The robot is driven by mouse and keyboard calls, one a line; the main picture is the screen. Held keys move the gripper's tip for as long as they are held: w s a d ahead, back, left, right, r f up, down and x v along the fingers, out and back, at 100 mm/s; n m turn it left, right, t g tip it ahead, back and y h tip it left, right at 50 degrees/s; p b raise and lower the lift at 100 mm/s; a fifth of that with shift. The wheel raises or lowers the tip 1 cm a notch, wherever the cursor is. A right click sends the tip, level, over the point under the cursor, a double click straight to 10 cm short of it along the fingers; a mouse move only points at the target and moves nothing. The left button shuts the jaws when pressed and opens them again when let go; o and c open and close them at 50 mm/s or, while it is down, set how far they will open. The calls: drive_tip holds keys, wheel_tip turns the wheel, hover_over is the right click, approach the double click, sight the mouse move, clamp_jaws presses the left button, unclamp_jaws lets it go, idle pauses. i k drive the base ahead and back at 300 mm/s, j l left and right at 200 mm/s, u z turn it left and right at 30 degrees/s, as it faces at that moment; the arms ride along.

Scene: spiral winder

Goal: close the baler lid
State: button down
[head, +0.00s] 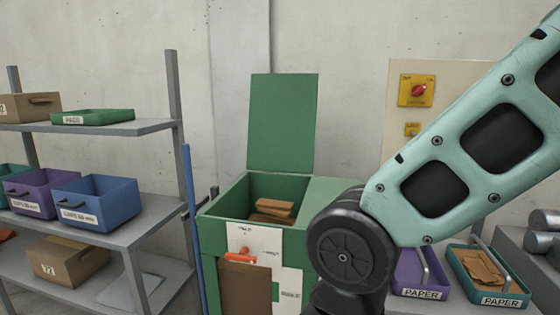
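The baler (213,228) is a green box-shaped machine in the middle of the head view. Its green lid (283,122) stands open, upright at the back of the opening. Some brown cardboard pieces (272,208) lie inside the opening. An orange handle (238,257) sits on the white front panel. My teal arm comes in from the upper right, and its dark joint covers the baler's right front part. My gripper is out of the picture, below the bottom edge or hidden by the arm.
A grey shelf (140,232) at left holds purple and blue bins (97,202) and boxes. A blue pole (194,235) stands between shelf and baler. A yellow switch box with red knob (417,90) is on the wall panel. Paper trays (487,275) sit at right.

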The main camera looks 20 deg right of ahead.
sight(282, 107)
drive_tip(key=i+j+z, duration=0.3)
drive_tip(key=i+j, duration=0.15)
drive_tip(key=i+j+z, duration=0.25)
drive_tip(key=i+j, duration=0.25)
